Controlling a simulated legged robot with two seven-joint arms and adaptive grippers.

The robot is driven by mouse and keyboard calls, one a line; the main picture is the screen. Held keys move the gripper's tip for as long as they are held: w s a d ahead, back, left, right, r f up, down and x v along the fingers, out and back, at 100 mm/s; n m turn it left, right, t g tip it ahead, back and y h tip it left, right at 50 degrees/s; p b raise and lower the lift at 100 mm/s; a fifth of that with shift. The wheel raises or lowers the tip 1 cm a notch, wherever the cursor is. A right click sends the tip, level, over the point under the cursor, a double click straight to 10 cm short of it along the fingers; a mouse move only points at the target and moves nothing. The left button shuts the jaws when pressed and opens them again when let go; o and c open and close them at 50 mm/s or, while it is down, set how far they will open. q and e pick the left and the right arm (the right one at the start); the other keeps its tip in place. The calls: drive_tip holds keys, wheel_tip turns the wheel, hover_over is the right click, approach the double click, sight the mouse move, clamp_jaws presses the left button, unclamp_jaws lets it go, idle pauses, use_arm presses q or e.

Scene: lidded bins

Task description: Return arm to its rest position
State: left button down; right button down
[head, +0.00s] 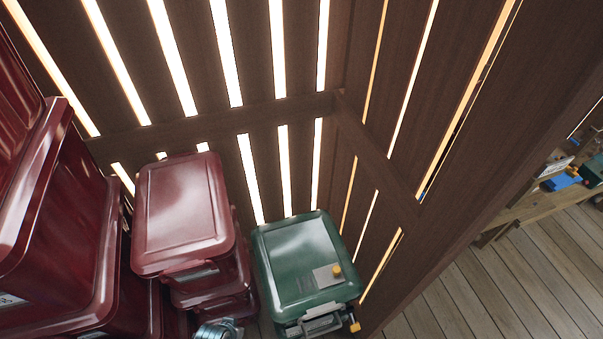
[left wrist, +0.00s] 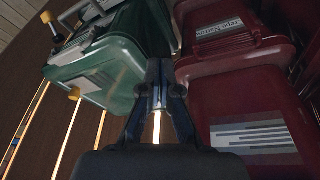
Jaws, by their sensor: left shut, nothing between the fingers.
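My left gripper (left wrist: 160,75) shows in the left wrist view, with its dark fingers together and nothing between them. It points at the gap between a green lidded bin (left wrist: 100,72) and a stack of dark red bins (left wrist: 245,85). Whether it touches either cannot be told. In the head view a small grey metallic part (head: 216,329) shows at the bottom edge, probably part of my left arm; the fingers are hidden there. My right gripper is in neither view.
In the head view red lidded bins (head: 183,212) are stacked at the left and middle, and the green bin (head: 300,265) stands right of them. A slatted wooden wall (head: 300,150) closes the back. Bare plank floor (head: 500,290) and a cluttered shelf (head: 555,200) lie at the right.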

use_arm(q)
drive_tip(key=s+a+f+g, duration=0.1)
drive_tip(key=s+f, duration=0.1)
drive_tip(key=f, duration=1.1)
drive_tip(key=s+a+f, duration=0.2)
drive_tip(key=f, duration=1.1)
drive_tip(key=s+a+f+g+y, duration=0.1)
drive_tip(key=s+a+f, duration=0.1)
drive_tip(key=s+f, duration=1.3)
drive_tip(key=shift+s+a+m, duration=0.35)
drive_tip(key=shift+s+m, duration=0.05)
drive_tip(key=shift+s, duration=0.8)
